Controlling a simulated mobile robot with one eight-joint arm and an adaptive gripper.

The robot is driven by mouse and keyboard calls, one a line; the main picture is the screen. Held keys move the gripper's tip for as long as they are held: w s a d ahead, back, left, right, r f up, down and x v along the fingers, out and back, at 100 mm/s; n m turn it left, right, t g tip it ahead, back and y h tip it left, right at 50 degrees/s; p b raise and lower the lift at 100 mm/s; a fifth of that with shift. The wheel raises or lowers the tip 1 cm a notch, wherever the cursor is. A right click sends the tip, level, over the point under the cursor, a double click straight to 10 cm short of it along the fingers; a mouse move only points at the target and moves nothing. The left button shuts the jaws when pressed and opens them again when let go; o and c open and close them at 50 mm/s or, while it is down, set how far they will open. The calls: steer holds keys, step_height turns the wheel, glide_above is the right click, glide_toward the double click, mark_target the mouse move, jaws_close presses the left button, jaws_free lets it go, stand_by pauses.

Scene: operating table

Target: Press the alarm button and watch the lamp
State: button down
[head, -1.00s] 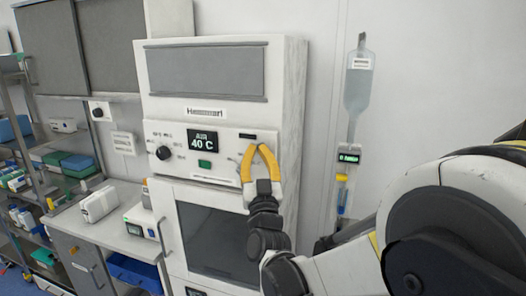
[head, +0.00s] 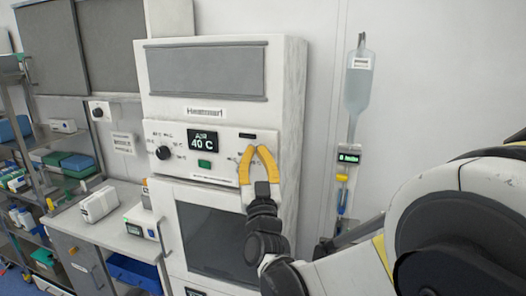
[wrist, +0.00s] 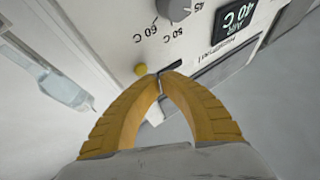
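My gripper (head: 256,148) is in front of the right part of the white cabinet's control panel (head: 225,170) in the head view. Its yellow fingers curve together and their tips nearly meet, with nothing seen between them. In the wrist view the fingertips (wrist: 162,76) are close to a dark slot-like bar (wrist: 171,67) and a small round yellow knob or button (wrist: 140,69). I cannot tell whether they touch the panel. A green button or light (head: 205,163) sits below the 40 C display (head: 202,140). I cannot tell which part is the alarm button or the lamp.
A dial (head: 163,152) is at the panel's left. A hanging drip bag (head: 358,82) and a small pump (head: 348,155) stand right of the cabinet. A side bench (head: 95,235) and stocked shelves (head: 25,190) are at the left.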

steer(key=s, duration=0.1)
steer(key=s+a, duration=0.1)
steer(key=s, duration=0.2)
steer(key=shift+s+a, duration=0.4)
stand_by(0.7)
steer(key=s+d+f+g+b, duration=0.3)
steer(key=s+d+f+g, duration=0.2)
steer(key=s+f, duration=0.3)
steer(key=s+d+f+g+h+b, duration=0.1)
steer(key=s+d+f+g+b, duration=0.3)
steer(key=f, duration=0.9)
steer(key=s+d+f+g+b, duration=0.3)
steer(key=s+d+f+g, duration=0.4)
steer(key=s+d+f, duration=0.3)
steer(key=s, duration=0.3)
steer(key=shift+s+d+f+g+h+b, duration=0.2)
steer(key=shift+d+f+g+h+b, duration=0.1)
steer(key=shift+d, duration=0.1)
